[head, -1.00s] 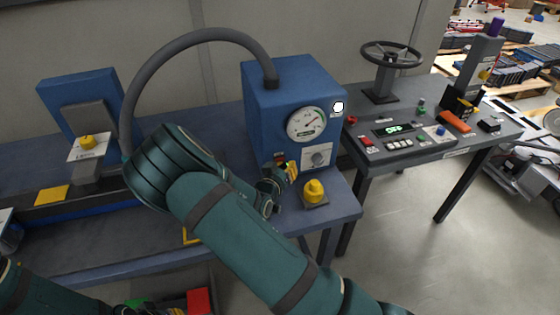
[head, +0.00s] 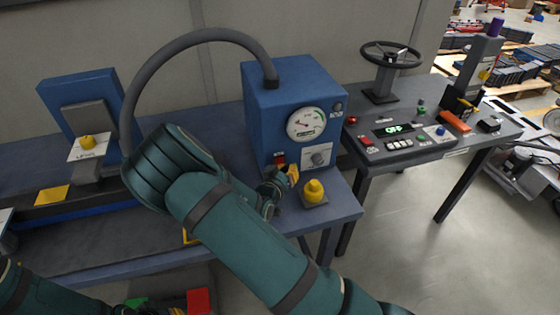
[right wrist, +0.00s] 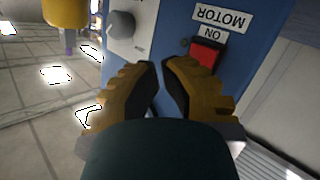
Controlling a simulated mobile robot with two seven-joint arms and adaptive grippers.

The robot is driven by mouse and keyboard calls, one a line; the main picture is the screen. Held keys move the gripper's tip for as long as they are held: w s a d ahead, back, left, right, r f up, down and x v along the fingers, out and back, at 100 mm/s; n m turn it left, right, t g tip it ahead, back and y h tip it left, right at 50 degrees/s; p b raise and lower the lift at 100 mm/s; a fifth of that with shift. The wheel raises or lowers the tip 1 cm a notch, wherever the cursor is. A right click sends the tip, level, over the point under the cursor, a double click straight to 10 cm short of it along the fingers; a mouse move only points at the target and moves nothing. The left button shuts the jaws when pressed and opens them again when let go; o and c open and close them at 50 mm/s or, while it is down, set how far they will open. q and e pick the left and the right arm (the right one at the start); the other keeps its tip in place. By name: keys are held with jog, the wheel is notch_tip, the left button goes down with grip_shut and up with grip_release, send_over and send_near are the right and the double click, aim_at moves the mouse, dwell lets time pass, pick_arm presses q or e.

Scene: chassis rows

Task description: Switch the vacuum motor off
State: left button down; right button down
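The vacuum motor box (head: 262,120) is a blue cabinet on the left bench. Its red motor switch (head: 279,161) is low on the front. In the right wrist view the red switch (right wrist: 207,53) sits beside upside-down labels reading ON and MOTOR. The round gauge (head: 306,124) and a dark lamp (head: 338,106) are above it. My right gripper (head: 293,174) is just below and right of the switch, apart from it. Its yellow fingers (right wrist: 160,66) nearly meet at the tips, with nothing between them. My left arm shows at the lower left; its gripper is not clear.
A grey knob (head: 318,159) is right of the switch, and a yellow mushroom button (head: 314,190) stands in front of the box. A grey hose (head: 190,40) arches from the box top. A second bench with a handwheel (head: 390,54) stands to the right.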

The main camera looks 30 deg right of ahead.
jog(key=shift+s+a+f, duration=0.1)
jog(key=shift+s+a, duration=0.1)
jog(key=shift+s, duration=0.6)
jog(key=shift+s+a+f, duration=0.1)
jog(key=shift+s+a, duration=0.1)
jog(key=shift+s, duration=0.6)
jog(key=shift+s+a+f, duration=0.1)
jog(key=shift+s+a, duration=0.1)
jog(key=shift+s, duration=0.6)
jog(key=shift+f, duration=0.1)
